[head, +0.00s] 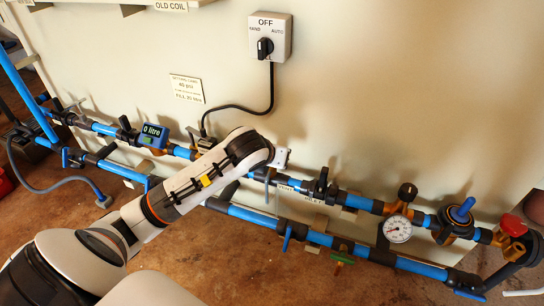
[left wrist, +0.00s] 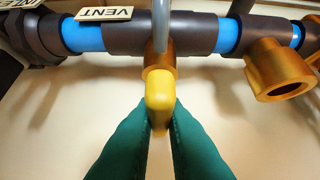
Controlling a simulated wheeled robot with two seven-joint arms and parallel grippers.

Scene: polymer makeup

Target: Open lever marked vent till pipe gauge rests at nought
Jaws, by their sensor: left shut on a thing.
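In the left wrist view my left gripper (left wrist: 160,122) is shut on the yellow-tipped lever (left wrist: 159,92), its green fingers on either side of the tip. The lever sits on a dark fitting of a blue pipe, beside a tilted cream tag reading VENT (left wrist: 103,14). In the head view my arm hides this gripper and lever. The round white pipe gauge (head: 398,229) sits on the upper pipe at the right. Its needle is too small to read. My right gripper is out of view.
A switch box (head: 270,36) marked OFF and AUTO hangs on the cream wall. A display reading 0 litre (head: 154,134), a blue-handled valve (head: 460,211), a red knob (head: 512,224) and a green handle (head: 340,259) sit along two blue pipes. Brown floor (head: 215,262) lies below.

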